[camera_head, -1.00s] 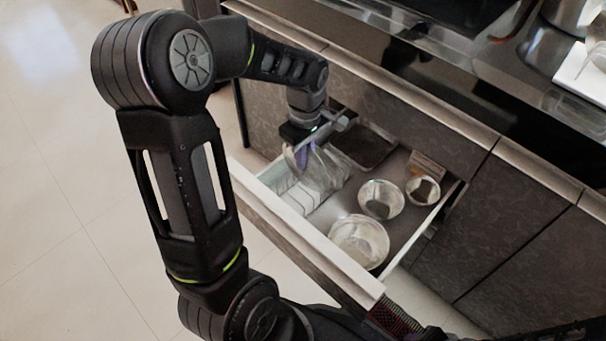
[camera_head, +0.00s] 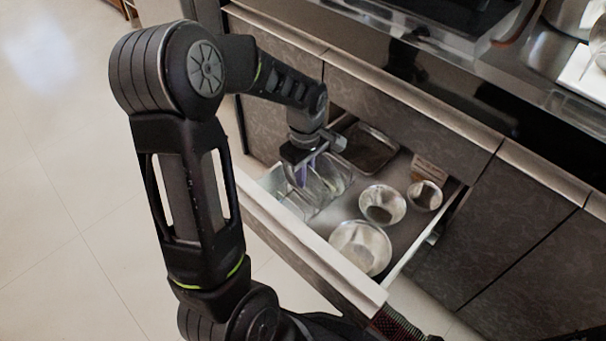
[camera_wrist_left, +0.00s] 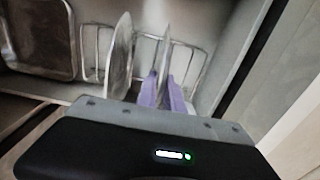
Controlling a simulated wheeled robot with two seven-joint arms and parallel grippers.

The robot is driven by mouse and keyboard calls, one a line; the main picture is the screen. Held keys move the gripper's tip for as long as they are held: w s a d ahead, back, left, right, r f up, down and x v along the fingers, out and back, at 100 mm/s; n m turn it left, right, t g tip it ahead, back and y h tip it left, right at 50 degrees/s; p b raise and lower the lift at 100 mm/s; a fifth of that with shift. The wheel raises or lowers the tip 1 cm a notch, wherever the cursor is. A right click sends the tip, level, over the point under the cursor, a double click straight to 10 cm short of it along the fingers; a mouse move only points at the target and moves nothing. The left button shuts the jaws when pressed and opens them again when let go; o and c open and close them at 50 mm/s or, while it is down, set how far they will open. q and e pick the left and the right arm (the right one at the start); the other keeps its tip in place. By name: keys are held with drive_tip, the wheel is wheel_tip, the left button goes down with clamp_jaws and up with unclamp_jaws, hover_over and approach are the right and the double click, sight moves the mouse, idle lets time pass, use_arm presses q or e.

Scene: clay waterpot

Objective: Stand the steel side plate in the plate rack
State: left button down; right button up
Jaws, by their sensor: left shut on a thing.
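My left gripper (camera_head: 305,168) is over the left part of the open drawer. In the left wrist view, its purple fingertips (camera_wrist_left: 163,95) are shut on a thin steel plate (camera_wrist_left: 164,52), seen nearly edge-on and upright. The plate is between the wires of the plate rack (camera_wrist_left: 90,48); whether its lower edge touches the rack is hidden. Another upright plate (camera_wrist_left: 121,58) stands in the rack just left of it. In the head view the wire rack (camera_head: 296,205) is partly hidden by the gripper and plates. My right gripper is not in view.
The drawer's front panel (camera_head: 300,240) borders the rack. A dark rectangular tray (camera_head: 368,148) lies at the back. Several steel bowls, including a large one (camera_head: 360,247), stand to the right. A small brown box (camera_head: 430,168) is at the back right.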

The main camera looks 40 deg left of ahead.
use_arm(q)
drive_tip(key=shift+f, duration=0.2)
drive_tip(key=c, duration=1.5)
unclamp_jaws()
drive_tip(key=shift+r, duration=0.15)
wheel_tip(320, 180, up, 11)
drive_tip(key=p, duration=0.4)
drive_tip(key=shift+p, duration=0.35)
drive_tip(key=shift+r, duration=0.6)
